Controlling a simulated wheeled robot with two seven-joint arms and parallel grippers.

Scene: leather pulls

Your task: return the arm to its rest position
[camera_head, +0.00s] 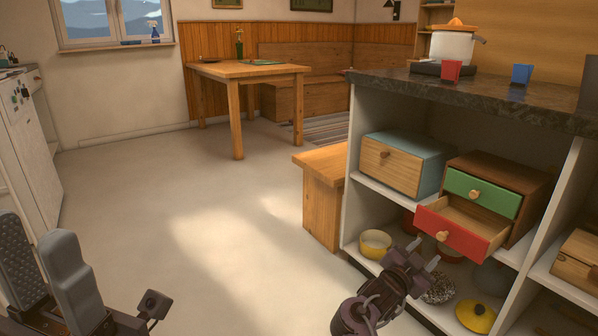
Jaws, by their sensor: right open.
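My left gripper (36,240) is large and close at the lower left, with its two grey fingers pointing up and apart; nothing shows between them. My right gripper (425,252) is at the lower middle right, in front of the shelf unit. Its two light fingertips are apart and no object is seen between them. They are below and left of the pulled-out red drawer (466,240) and its round wooden knob (443,236); I cannot tell the exact gap. The drawer looks empty in the part that shows. Its cabinet also has a closed green drawer (484,192).
A blue box with a wooden drawer (393,167) stands left of that cabinet. A yellow pot (375,244) and a yellow lid (475,316) are on the lower shelf. The floor at centre left is clear.

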